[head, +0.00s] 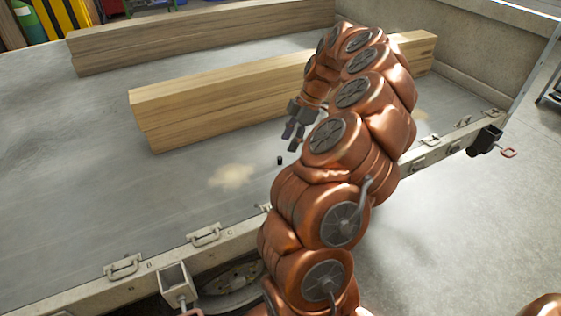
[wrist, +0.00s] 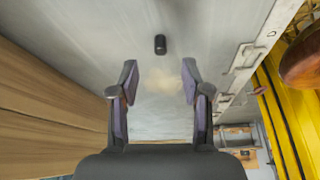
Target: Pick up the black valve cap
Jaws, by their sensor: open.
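The black valve cap (head: 279,160) is a small dark cylinder on the grey trailer bed (head: 60,180), in front of the near wooden beam. In the wrist view the cap (wrist: 160,44) shows above and between my fingertips, apart from them. My gripper (head: 292,136) is open and empty, above the bed and close to the cap in the head view. Its two spread fingers also show in the wrist view (wrist: 159,80). Nothing hides the cap in either view.
The near wooden beam (head: 220,97) lies behind the cap, and another beam (head: 190,38) lies farther back. The bed's side rail with latches (head: 205,235) runs along the near edge. A pale stain (head: 231,176) lies left of the cap. The bed around the cap is clear.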

